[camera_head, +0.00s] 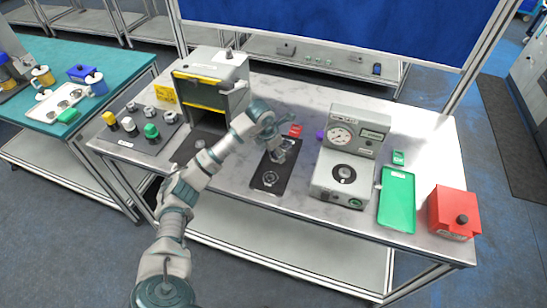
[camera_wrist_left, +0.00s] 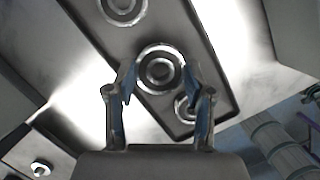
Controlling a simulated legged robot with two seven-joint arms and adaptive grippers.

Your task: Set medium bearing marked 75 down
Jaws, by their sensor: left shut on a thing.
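My left gripper (camera_head: 279,154) is over the far part of a black tray (camera_head: 258,184) on the metal table. In the left wrist view its two fingers (camera_wrist_left: 162,84) are on either side of a ring-shaped metal bearing (camera_wrist_left: 160,70), and the gripper is shut on it. The bearing is at or just above the tray; I cannot tell whether it touches. A larger bearing (camera_wrist_left: 122,8) and a smaller ring (camera_wrist_left: 185,108) show on the tray beside it. One ring (camera_head: 270,178) shows in the head view, nearer the front. No marking is readable. My right gripper is out of view.
A grey box-like machine (camera_head: 212,75) with yellow edging stands left of my arm. A gauge device (camera_head: 343,172) stands right of the tray, then a green tray (camera_head: 397,196) and a red box (camera_head: 453,213). A small red block (camera_head: 295,130) lies behind the black tray.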

